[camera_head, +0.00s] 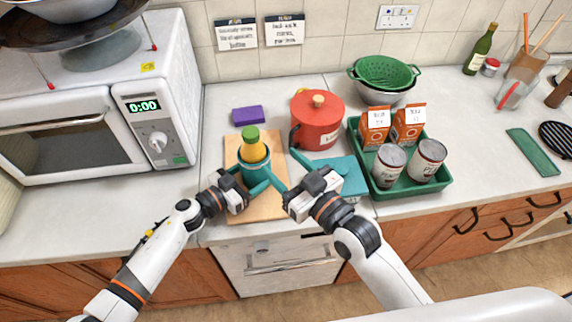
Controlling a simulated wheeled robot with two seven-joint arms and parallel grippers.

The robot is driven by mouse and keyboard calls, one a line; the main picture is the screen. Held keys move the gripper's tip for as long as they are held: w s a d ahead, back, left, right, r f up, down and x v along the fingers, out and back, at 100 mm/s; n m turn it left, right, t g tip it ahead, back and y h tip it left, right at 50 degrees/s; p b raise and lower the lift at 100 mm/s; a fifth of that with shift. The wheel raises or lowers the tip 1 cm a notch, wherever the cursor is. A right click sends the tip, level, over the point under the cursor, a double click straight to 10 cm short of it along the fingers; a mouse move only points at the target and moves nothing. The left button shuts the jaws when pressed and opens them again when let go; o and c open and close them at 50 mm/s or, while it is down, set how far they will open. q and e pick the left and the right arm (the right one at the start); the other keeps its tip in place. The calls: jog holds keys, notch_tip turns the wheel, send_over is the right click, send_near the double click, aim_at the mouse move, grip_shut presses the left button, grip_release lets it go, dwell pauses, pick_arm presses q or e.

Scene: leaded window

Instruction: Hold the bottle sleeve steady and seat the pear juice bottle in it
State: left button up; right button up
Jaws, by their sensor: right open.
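The pear juice bottle (254,152), yellow-orange with a green cap, stands upright with its lower part hidden inside the teal bottle sleeve (254,172). The sleeve stands on a wooden board. Whether the bottle touches the sleeve's bottom is hidden. My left gripper (250,178) is at the sleeve's near left side, with its teal fingers around the sleeve, and looks shut on it. My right gripper (280,162) is open and empty just right of the sleeve, its fingers spread apart and pointing toward the back left.
The wooden board (245,212) lies on the counter. A red pot (318,122) stands behind my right gripper, near one finger. A teal cloth-like item (346,172), a green tray (408,186) with cartons and cans, a purple sponge (247,115) and a microwave (95,125) surround it.

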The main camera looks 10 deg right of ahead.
pick_arm(q)
jog(key=o, duration=0.8)
jog(key=shift+o, duration=0.2)
jog(key=shift+s+a, duration=0.1)
